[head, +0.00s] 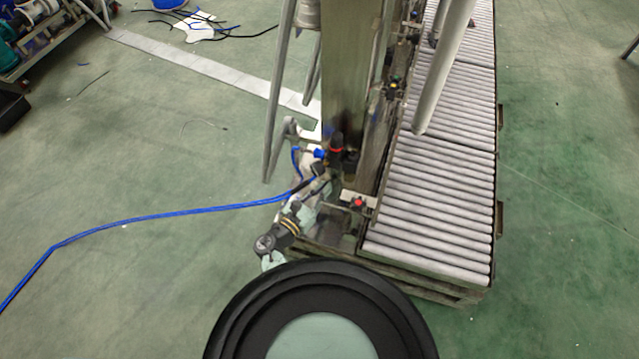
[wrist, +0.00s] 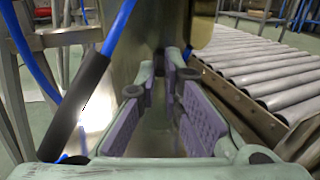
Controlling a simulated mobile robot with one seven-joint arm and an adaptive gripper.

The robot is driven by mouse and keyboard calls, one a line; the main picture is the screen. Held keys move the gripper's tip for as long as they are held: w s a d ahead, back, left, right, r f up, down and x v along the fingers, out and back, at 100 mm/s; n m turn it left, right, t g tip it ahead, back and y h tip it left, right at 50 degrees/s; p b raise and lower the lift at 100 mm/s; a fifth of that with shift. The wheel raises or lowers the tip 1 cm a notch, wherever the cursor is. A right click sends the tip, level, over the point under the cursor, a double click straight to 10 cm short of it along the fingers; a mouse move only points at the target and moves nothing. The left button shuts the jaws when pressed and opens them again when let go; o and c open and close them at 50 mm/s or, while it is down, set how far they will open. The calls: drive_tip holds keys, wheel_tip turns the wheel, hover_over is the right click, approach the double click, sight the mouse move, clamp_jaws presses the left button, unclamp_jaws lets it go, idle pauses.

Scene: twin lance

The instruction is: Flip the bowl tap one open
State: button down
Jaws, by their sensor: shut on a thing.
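My gripper (wrist: 176,75) points at the upright metal column (head: 347,60), its purple-padded fingers close together at the tips in the wrist view. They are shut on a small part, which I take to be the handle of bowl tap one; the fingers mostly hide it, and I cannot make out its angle. In the head view my arm reaches up from below to the column's foot. A black fitting with a red ring (head: 337,149) shows there; I cannot tell whether it belongs to the tap.
A roller conveyor (head: 430,205) runs along the right of the column. A blue hose (head: 150,217) crosses the floor from the left, and a black sleeve (wrist: 78,105) on a hose stands close left of the fingers. The green floor at left is mostly clear.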

drive_tip(key=n+t+y, duration=0.1)
drive_tip(key=d+n+t+y, duration=0.1)
drive_tip(key=y, duration=0.1)
drive_tip(key=shift+s+d+f+n, duration=0.1)
drive_tip(key=shift+s+d+n, duration=0.05)
drive_tip(key=shift+s+n, duration=0.2)
drive_tip(key=shift+s+d+n+t+y+b, duration=0.1)
drive_tip(key=shift+d+n+t+y+b, duration=0.15)
drive_tip(key=shift+y, duration=0.3)
drive_tip(key=shift+n+t+y+b, duration=0.15)
drive_tip(key=shift+n+y+b, duration=0.15)
drive_tip(key=shift+y, duration=0.25)
drive_tip(key=c, duration=1.7)
unclamp_jaws()
